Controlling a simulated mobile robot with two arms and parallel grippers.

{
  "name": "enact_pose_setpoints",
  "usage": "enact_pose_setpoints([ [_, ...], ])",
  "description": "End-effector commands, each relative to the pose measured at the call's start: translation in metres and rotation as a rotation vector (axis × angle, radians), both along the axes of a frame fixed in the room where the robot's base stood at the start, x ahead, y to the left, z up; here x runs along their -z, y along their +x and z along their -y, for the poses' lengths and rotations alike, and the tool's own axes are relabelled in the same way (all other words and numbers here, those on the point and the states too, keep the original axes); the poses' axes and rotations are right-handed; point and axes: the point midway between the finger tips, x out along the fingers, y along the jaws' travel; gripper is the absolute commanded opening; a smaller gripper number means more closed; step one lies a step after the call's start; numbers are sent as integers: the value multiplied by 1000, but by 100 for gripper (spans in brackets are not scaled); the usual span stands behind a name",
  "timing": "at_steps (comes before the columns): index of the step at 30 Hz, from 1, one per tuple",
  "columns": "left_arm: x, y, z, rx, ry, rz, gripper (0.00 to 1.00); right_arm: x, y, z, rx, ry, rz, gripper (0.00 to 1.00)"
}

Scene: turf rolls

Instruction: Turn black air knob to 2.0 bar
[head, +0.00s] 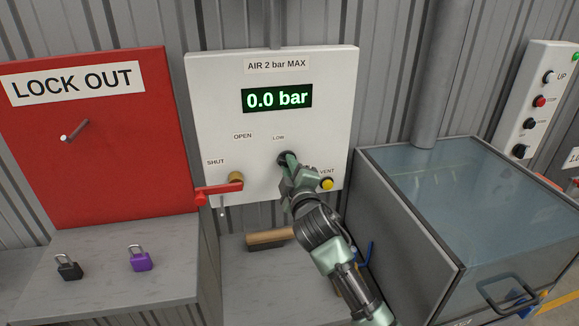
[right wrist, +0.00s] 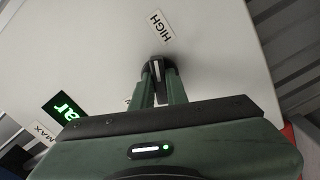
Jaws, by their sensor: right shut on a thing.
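The black air knob (head: 283,157) is on the white air panel (head: 215,110), below the LOW label (head: 278,138). My right gripper (head: 288,163) is shut on the knob and covers much of it in the head view. In the right wrist view the two green fingers (right wrist: 162,82) hold the dark knob (right wrist: 158,64) from both sides, with a HIGH label (right wrist: 160,25) near it. The green display (head: 277,98) reads 0.0 bar. The sign above it says AIR 2 bar MAX. My left gripper is not in view.
A red valve lever (head: 218,192) lies nearly level beside the SHUT label. A yellow VENT button (head: 327,184) is just right of my gripper. A wooden-handled brush (head: 270,237) lies below. Black (head: 68,267) and purple (head: 140,258) padlocks lie on the left bench.

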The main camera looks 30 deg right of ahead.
Motion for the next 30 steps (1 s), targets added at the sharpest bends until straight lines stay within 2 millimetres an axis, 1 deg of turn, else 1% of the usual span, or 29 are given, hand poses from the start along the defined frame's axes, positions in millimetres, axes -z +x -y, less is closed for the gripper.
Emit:
enact_pose_setpoints([
  [1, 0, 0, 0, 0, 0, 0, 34, 3, 0, -1, 0, 25, 1, 0],
  [9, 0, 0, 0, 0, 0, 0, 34, 3, 0, 0, 1, 101, 20, 0],
  [24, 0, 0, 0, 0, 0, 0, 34, 3, 0, 0, 0, 117, 23, 0],
  [25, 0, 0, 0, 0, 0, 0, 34, 3, 0, 0, 0, 116, 23, 23],
  [26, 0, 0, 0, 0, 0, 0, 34, 3, 0, 0, 0, 116, 23, 31],
  [27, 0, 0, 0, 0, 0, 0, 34, 3, 0, 0, 1, 116, 24, 36],
  [30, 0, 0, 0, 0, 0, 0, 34, 2, 0, 0, 0, 114, 25, 36],
])
